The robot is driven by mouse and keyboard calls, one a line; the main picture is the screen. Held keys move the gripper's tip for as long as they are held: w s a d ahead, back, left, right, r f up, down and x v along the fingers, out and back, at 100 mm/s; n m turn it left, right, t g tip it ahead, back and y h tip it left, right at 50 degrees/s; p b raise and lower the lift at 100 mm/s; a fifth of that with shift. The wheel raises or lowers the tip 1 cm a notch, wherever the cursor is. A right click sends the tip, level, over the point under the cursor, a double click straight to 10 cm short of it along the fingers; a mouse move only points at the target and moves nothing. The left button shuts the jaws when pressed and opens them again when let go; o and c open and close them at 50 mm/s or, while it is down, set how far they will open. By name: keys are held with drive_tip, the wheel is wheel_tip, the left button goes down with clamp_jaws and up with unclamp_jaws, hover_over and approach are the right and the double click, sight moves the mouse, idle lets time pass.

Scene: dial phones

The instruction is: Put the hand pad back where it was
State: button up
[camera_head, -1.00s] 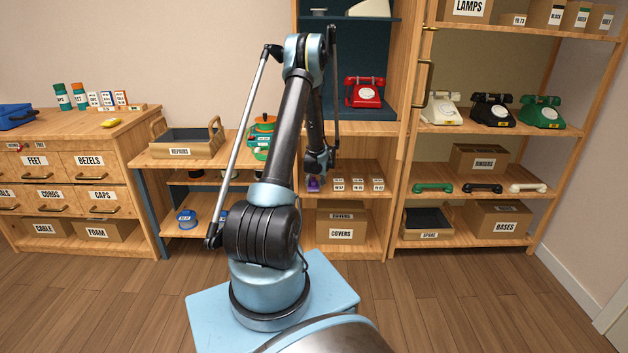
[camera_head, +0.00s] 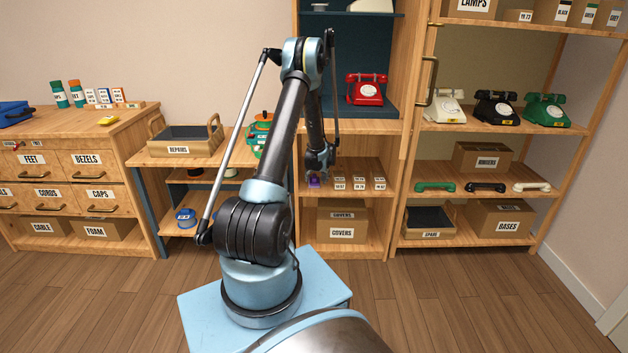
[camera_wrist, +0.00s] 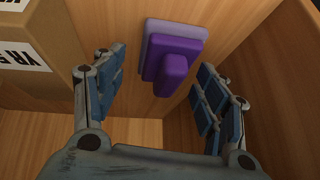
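In the wrist view the purple pad (camera_wrist: 172,60) shows a lighter flat base and a raised grip, lying against the wood. My gripper (camera_wrist: 163,88) is open, with one finger on each side of the pad and gaps between the fingers and it. In the head view my gripper (camera_head: 317,168) is just above the pad and partly covers it.
A cardboard box (camera_wrist: 40,45) with a label stands close beside one finger in the wrist view. The covers box (camera_head: 342,226) is on the shelf below. A red phone (camera_head: 366,89) stands above.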

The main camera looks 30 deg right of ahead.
drive_tip(key=v, duration=1.2)
idle(0.3)
drive_tip(key=shift+s, duration=0.1)
idle(0.4)
